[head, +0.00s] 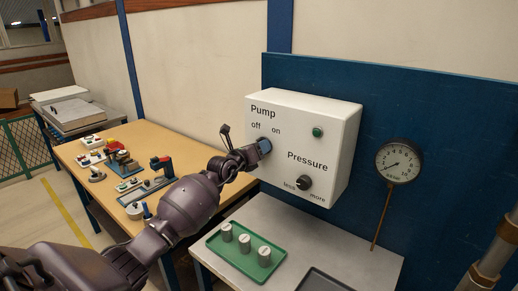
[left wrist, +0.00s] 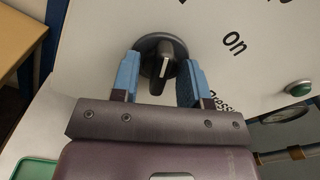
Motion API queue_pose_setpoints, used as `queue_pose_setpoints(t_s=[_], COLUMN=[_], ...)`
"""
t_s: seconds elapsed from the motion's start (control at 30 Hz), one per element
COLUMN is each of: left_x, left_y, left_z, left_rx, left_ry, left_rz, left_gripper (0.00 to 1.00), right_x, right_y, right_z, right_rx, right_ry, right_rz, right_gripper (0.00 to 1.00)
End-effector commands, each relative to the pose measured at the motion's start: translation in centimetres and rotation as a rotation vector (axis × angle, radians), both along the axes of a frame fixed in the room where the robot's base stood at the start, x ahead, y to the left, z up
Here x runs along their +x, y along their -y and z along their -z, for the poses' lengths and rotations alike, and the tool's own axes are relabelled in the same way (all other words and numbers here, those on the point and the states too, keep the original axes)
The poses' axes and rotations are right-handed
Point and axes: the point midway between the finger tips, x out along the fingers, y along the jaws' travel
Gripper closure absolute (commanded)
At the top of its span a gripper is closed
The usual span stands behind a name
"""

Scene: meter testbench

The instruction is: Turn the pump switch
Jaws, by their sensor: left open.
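The pump switch (left wrist: 163,66) is a dark round knob with a raised grip bar, seen in the left wrist view on the white control box (head: 303,140). My left gripper (left wrist: 162,78) is open, with one blue-padded finger on either side of the knob. I cannot tell whether the pads touch it. In the head view, my left gripper (head: 264,147) is at the box face below the "off" and "on" labels and hides the switch. My right gripper is not in view.
A pressure knob (head: 304,183) and a green button (head: 318,132) are on the box. A dial gauge (head: 399,162) is to its right. A green tray (head: 245,250) with three grey cylinders lies on the grey table below. A wooden workbench (head: 160,150) with small parts stands left.

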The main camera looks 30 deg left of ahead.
Motion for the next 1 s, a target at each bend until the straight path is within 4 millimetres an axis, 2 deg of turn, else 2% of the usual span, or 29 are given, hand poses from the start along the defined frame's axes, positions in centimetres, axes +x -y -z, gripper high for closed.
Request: queue_pose_setpoints(t_s=[0.27,0.53,0.8,1.0], left_x=[0.07,0.05,0.05,0.05], left_y=[0.00,-0.01,0.01,0.02], left_z=[-0.02,-0.02,-0.01,-0.01], left_rx=[0.000,0.000,0.015,0.093], left_ry=[0.000,0.000,0.001,0.007], left_rz=[0.000,0.000,0.000,0.000], left_gripper=[0.60,1.00,1.00,1.00], right_x=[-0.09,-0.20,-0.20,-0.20], right_y=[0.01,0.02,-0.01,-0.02], right_z=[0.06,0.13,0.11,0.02], right_rx=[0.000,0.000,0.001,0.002], right_ry=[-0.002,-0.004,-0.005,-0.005], right_rz=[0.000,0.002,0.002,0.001], right_gripper=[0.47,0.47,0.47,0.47])
